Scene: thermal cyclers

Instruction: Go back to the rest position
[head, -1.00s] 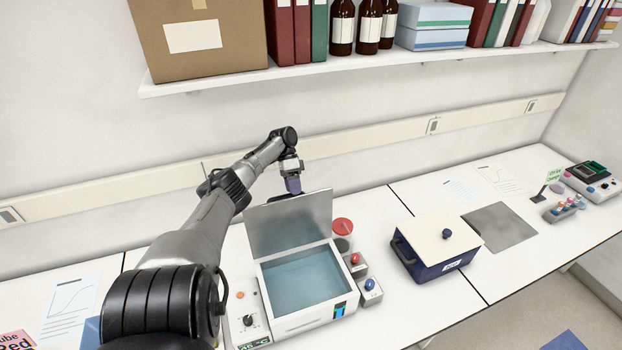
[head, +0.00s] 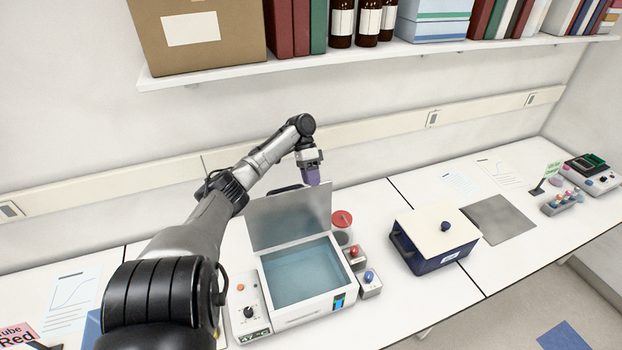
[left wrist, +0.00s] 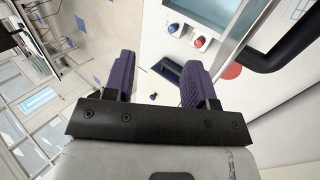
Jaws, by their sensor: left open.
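My left gripper (head: 311,177) is up beside the top edge of the water bath's raised lid (head: 290,218), with the wall behind it. In the left wrist view its two purple fingers (left wrist: 158,80) are apart with nothing between them. The water bath (head: 298,275) stands open on the bench with blue water inside. My right gripper is in neither view.
A red-lidded jar (head: 342,220) and two small boxes with a red knob (head: 354,255) and a blue knob (head: 370,283) stand right of the bath. Further right is a dark blue box with a white lid (head: 437,235). A shelf (head: 380,55) runs above.

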